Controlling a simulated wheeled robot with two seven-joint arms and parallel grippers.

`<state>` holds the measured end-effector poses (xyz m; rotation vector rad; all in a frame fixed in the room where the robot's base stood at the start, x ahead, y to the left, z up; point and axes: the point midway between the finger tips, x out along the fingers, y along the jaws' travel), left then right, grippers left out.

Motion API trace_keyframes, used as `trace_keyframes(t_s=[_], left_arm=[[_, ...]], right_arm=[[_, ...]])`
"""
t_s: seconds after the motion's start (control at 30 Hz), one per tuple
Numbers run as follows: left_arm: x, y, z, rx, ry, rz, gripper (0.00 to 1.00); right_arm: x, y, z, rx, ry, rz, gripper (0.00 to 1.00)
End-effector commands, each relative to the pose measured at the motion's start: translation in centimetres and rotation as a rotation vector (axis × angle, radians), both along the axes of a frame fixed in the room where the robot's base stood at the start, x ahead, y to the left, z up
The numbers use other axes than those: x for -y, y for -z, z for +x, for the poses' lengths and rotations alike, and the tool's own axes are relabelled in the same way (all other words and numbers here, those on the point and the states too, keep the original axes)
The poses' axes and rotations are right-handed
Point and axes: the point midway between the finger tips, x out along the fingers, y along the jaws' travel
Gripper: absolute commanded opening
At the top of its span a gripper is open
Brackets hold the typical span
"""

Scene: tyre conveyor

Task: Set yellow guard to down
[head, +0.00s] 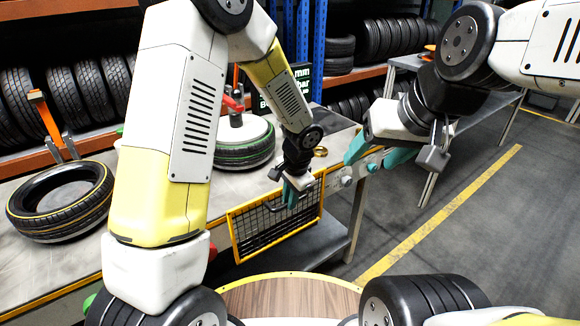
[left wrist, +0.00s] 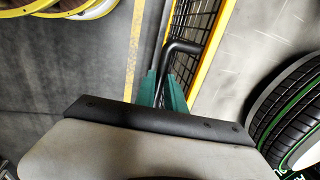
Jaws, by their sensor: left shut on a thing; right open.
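The yellow guard (head: 253,232), a yellow frame with black mesh, hangs down at the front edge of the bench. Its mesh and yellow edge also show in the left wrist view (left wrist: 209,52). A black bar handle (left wrist: 182,47) stands out from the mesh. My left gripper (head: 289,192) is at the guard's upper right part, its teal fingers shut on the handle; they also show in the left wrist view (left wrist: 166,92). The exact contact is partly hidden by the palm. My right gripper (head: 376,156) is open and empty, right of the guard, by the bench's end.
A tyre with a green stripe (head: 243,152) and one with a yellow stripe (head: 60,205) lie on the bench (head: 130,220). Knobs (head: 347,181) are at the bench's right end. A round wooden top (head: 290,300) is close in front. The floor to the right is clear.

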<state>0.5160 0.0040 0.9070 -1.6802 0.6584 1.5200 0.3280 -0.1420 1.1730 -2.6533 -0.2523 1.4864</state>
Motion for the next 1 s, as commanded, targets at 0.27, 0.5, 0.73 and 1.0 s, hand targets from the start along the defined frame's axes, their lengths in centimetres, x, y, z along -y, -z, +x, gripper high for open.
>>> trace_keyframes(t_s=[0.27,0.5,0.73,1.0], left_arm=[[0.0,3.8,-0.1,-0.001,0.001,0.0,0.0],[0.0,4.3,0.0,0.0,0.0,0.0,0.0],[0.0,4.2,0.0,0.0,0.0,0.0,0.18],[0.0,4.2,0.0,0.0,0.0,0.0,0.36]], right_arm=[[0.0,0.0,0.0,0.0,0.0,0.0,0.61],[0.0,0.0,0.0,0.0,0.0,0.0,0.61],[0.0,0.0,0.0,0.0,0.0,0.0,0.61],[0.0,0.0,0.0,0.0,0.0,0.0,0.61]])
